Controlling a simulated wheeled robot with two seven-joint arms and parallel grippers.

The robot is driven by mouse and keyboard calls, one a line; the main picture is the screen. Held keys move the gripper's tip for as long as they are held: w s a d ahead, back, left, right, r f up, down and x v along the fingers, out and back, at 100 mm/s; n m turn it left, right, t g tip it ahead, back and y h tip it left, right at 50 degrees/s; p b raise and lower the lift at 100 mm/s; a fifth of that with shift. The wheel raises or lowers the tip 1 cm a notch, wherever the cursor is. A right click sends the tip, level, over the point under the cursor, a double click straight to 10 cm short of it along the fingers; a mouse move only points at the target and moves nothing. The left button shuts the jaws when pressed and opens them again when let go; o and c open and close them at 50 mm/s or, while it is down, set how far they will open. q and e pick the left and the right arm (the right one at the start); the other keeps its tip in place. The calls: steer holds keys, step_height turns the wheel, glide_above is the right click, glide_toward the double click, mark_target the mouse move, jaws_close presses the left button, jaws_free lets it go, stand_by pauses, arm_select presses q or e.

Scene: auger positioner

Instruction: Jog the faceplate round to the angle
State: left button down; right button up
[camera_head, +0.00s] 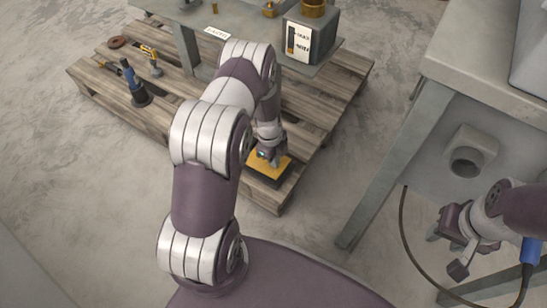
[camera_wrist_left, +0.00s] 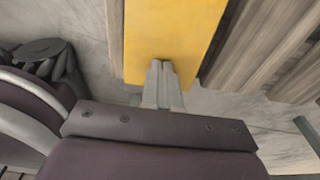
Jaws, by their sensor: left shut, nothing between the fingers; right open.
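A yellow-topped block with a dark base (camera_head: 270,176), which looks like a pedal, sits at the near corner of the wooden pallet. My left gripper (camera_head: 268,157) is over its yellow top, pointing down. In the left wrist view the shut, empty fingers (camera_wrist_left: 160,64) overlap the near end of the yellow surface (camera_wrist_left: 170,30). I cannot tell whether they touch it. A grey box (camera_head: 318,45) with a white label and a brass round part (camera_head: 313,8) stands on the grey table at the top. No faceplate or angle mark is clearly visible. My right gripper (camera_head: 447,232) is open and empty at lower right.
The pallet (camera_head: 120,90) carries a yellow-and-black tool (camera_head: 151,62), a blue-and-black tool (camera_head: 136,90) and a brown disc (camera_head: 116,42). A grey bench (camera_head: 480,65) stands at right. A dark cable (camera_head: 404,240) curves near my right gripper. Floor between pallet and bench is clear.

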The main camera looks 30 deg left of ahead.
arm_select(q)
steer(key=shift+s+d+f+b, duration=0.1)
steer(key=shift+d+f+b, duration=0.1)
steer(key=shift+f, duration=0.35)
steer(key=shift+d+f+b, duration=0.15)
steer(key=shift+f+b, duration=0.05)
steer(key=shift+f, duration=0.35)
steer(key=shift+r, duration=0.1)
steer(key=shift+s, duration=0.1)
